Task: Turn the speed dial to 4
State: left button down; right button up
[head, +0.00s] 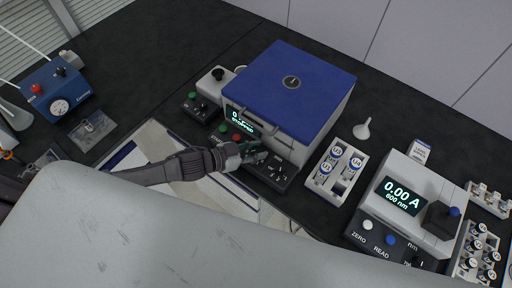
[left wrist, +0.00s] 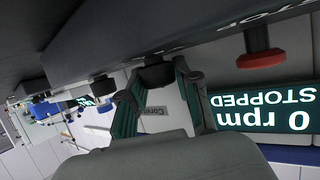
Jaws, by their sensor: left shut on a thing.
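The blue-lidded centrifuge (head: 292,85) stands at the middle back in the head view. Its black control panel (head: 284,180) runs along its front foot. My left gripper (head: 254,154) reaches that panel from the left. In the left wrist view, upside down, my left gripper (left wrist: 155,88) has its green fingertips closed around a dark round knob (left wrist: 157,75), which appears to be the speed dial. Its pointer and scale cannot be read. In the head view the fingers hide the knob. The display (left wrist: 265,110) reads 0 rpm, STOPPED. My right gripper is not in view.
A red button (left wrist: 260,60) sits beside the knob in the left wrist view. A vial rack (head: 327,184) and a photometer (head: 412,202) showing 0.00 A stand to the right. A blue gauge box (head: 56,90) is at the left. The dark bench behind is largely clear.

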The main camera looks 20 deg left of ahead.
pick_arm(q)
jog(key=shift+m+g+h, duration=0.4)
jog(key=shift+m, duration=0.1)
jog(key=c, duration=1.1)
grip_release()
jog(key=v, duration=1.2)
jog(key=shift+w, duration=0.1)
